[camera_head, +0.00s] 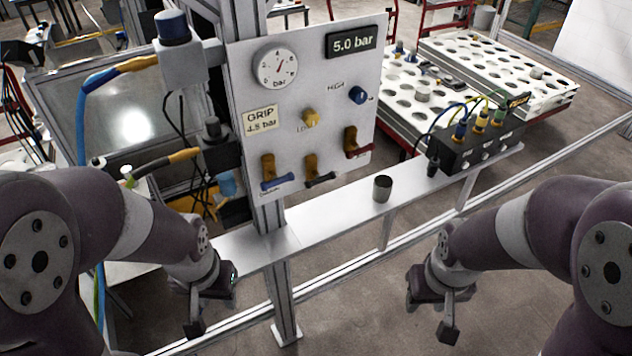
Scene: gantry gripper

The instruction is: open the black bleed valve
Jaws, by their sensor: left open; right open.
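My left gripper (213,306) is open and empty, below and left of the panel, apart from the valves. My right gripper (431,314) is open and empty, below and right of the panel, in front of the shelf.
Below, a narrow shelf (335,208) holds a dark cup (382,188) and a black connector block (474,140). A metal post (272,230) stands below the panel.

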